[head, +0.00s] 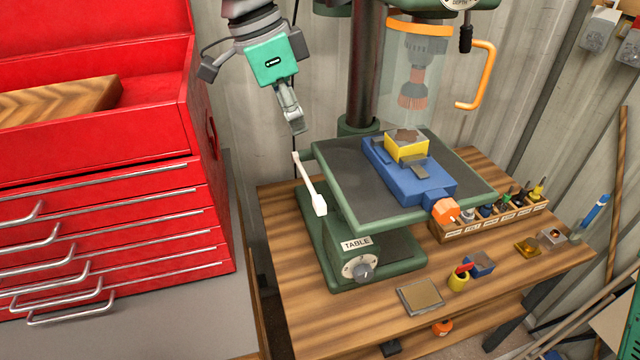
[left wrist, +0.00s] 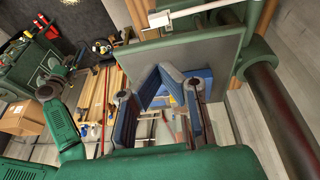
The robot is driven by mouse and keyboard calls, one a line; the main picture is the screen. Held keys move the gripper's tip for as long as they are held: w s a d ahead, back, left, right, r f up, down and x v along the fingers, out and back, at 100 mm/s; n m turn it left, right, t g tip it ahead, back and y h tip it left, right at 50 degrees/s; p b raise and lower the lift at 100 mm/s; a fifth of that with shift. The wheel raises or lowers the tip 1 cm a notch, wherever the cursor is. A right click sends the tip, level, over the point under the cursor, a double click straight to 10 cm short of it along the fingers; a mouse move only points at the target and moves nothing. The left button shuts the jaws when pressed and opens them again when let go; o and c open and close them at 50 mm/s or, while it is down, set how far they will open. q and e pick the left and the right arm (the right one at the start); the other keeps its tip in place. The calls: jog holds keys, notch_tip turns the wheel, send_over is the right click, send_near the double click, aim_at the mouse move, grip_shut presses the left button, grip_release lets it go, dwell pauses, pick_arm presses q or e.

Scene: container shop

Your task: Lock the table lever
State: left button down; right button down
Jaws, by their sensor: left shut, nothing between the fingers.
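The table lever (head: 309,183) is a white bar at the left edge of the green drill press table (head: 345,205). It slants from upper left down to a thicker white end at lower right. It also shows at the top of the left wrist view (left wrist: 190,12). My left gripper (head: 297,128) is shut and empty, pointing down just above the lever's upper end and apart from it. In the left wrist view its fingers (left wrist: 163,82) come together in front of the table. My right gripper is not seen in the head view.
A blue vise (head: 405,180) holding a yellow block sits on the table. Below are a TABLE label and a dial (head: 361,269). A red tool cabinet (head: 110,170) stands at the left. The wooden bench (head: 300,315) carries a tool rack (head: 490,220) and small items.

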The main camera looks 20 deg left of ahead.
aim_at(321, 200)
pick_arm(q)
jog(key=x, duration=0.4)
jog(key=p+x, duration=0.1)
jog(key=x, duration=0.8)
jog(key=shift+a+p, duration=0.3)
jog(key=shift+p, duration=0.05)
jog(key=shift+s+f, duration=0.1)
jog(key=shift+f, duration=0.6)
jog(key=shift+f, duration=0.1)
